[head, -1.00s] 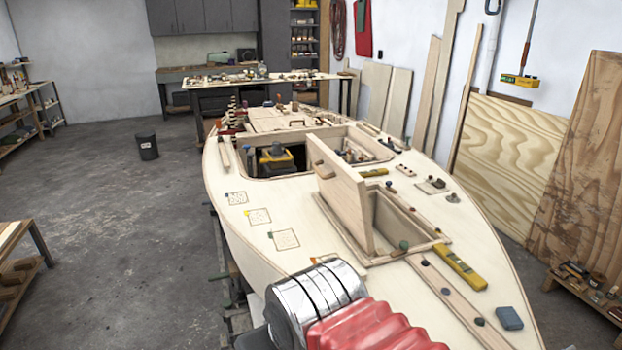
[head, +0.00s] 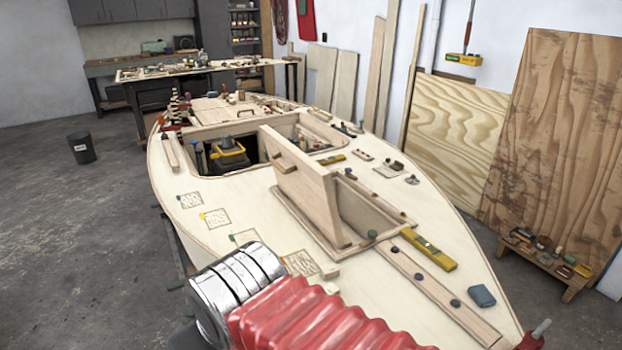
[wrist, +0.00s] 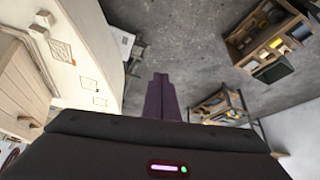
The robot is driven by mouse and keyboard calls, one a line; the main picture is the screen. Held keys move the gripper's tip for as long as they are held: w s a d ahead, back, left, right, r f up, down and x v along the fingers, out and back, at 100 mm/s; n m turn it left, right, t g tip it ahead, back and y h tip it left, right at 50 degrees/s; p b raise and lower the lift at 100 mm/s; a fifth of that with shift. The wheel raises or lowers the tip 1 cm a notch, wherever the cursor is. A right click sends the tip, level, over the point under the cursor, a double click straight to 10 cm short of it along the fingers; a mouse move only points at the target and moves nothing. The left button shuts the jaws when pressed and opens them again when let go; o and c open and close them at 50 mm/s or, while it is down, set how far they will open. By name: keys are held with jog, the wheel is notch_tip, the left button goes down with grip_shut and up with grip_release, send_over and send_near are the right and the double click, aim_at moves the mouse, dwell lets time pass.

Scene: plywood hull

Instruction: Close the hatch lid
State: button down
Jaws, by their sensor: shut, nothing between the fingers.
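The wooden hatch lid (head: 305,190) stands open, close to upright, along the left side of the hatch opening (head: 365,215) in the pale deck. A small wooden handle (head: 284,162) sticks out of the lid's left face. The opening is uncovered to the right of the lid. My gripper (wrist: 161,92) shows in the wrist view, its dark fingers together and empty, over the grey floor beside the hull's edge. The head view does not show my gripper, only my arm at the bottom, in front of the lid and apart from it in the picture.
A larger cockpit opening (head: 200,173) holds a yellow-topped tool. Deck left of the lid is mostly clear, with marked squares (head: 216,218). A shelf (wrist: 268,35) stands on the floor.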

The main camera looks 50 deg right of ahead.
jog(key=shift+w, duration=0.1)
jog(key=w+d+n+t+h, duration=0.55)
jog(key=w+d, duration=0.95)
jog(key=d, duration=0.4)
jog(key=s+d+r+n+t+h, duration=0.1)
jog(key=d+n+t+h, duration=0.2)
jog(key=d+n, duration=0.6)
jog(key=d+t, duration=0.2)
jog(key=d, duration=0.6)
jog(key=shift+s+d+r+h, duration=0.2)
jog(key=shift+r+h, duration=0.05)
jog(key=shift+h, duration=0.1)
jog(key=shift+w, duration=0.1)
